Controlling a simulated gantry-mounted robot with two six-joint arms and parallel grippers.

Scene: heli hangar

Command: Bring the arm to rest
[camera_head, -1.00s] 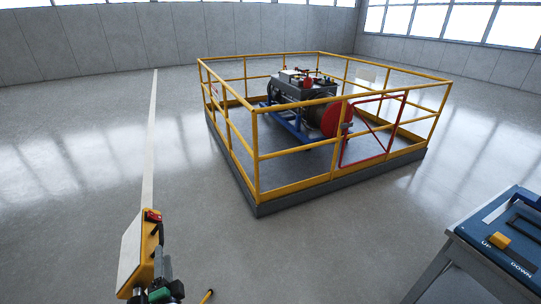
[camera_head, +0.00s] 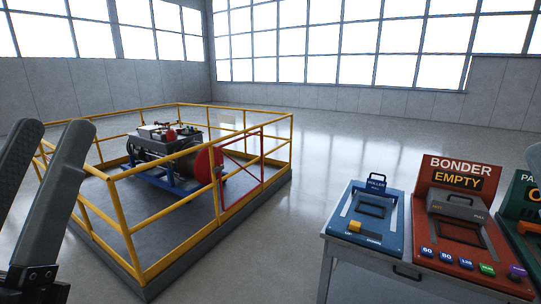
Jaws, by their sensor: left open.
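My left gripper (camera_head: 45,180) stands large at the left edge of the head view. Its two dark grey fingers point up and are apart, with nothing between them. It is in front of the left part of the yellow-railed platform and hides some of it. My right gripper cannot be made out; only a small pale grey shape shows at the far right edge.
The yellow railing (camera_head: 190,227) with a red gate (camera_head: 243,170) surrounds a machine (camera_head: 165,150). At right, a table (camera_head: 338,250) bears a blue roller panel (camera_head: 368,222), a red bonder panel (camera_head: 455,235) reading EMPTY and a green panel (camera_head: 527,205). Open floor lies between.

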